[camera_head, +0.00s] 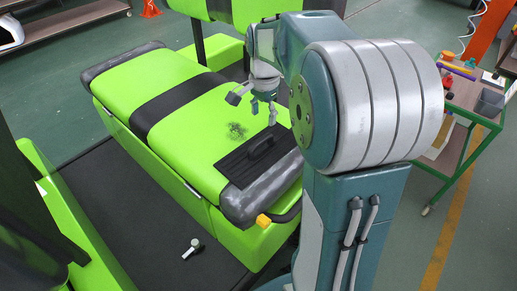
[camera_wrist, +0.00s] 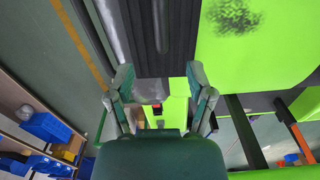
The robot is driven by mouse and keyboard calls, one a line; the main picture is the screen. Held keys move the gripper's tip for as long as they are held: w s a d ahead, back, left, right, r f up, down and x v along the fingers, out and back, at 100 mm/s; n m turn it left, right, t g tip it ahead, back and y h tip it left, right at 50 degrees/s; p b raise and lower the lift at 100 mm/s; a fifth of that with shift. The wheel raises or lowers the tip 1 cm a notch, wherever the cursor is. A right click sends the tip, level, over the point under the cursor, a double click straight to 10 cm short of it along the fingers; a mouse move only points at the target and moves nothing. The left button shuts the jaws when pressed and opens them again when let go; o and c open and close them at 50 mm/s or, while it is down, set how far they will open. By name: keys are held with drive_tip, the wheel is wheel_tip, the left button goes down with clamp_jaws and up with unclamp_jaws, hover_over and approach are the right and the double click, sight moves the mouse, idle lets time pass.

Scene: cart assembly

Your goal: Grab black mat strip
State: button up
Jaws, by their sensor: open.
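The black mat strip (camera_head: 238,168) is a ribbed black piece with a raised handle. It lies across the near end of the lime-green cart top (camera_head: 190,139), beside a dark grey rounded end. In the wrist view the ribbed strip (camera_wrist: 140,38) runs down from the top middle, with a raised bar along it. My gripper (camera_head: 253,106) is open and empty, above the green top and a little beyond the strip in the head view. In the wrist view my gripper (camera_wrist: 160,85) has its fingers spread on either side of the strip's lower end. No contact shows.
A dark smudge (camera_head: 236,131) marks the green top. Another black band (camera_head: 165,105) crosses it farther away. A yellow-orange part (camera_head: 263,221) sits at the near corner. A small light-coloured item (camera_head: 194,246) lies on the dark floor panel. A green-framed trolley (camera_head: 470,155) stands at right.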

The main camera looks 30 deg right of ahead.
sight(262, 138)
wheel_tip(262, 138, down, 4)
drive_tip(key=shift+r, duration=0.1)
drive_tip(key=shift+a+f, duration=0.2)
drive_tip(key=shift+f, duration=0.05)
drive_tip(key=f, duration=0.4)
drive_tip(key=shift+a+f, duration=0.25)
drive_tip(key=shift+a, duration=0.05)
drive_tip(key=shift+d+f, duration=0.25)
drive_tip(key=shift+d, duration=0.1)
drive_tip(key=shift+a, duration=0.3)
clamp_jaws()
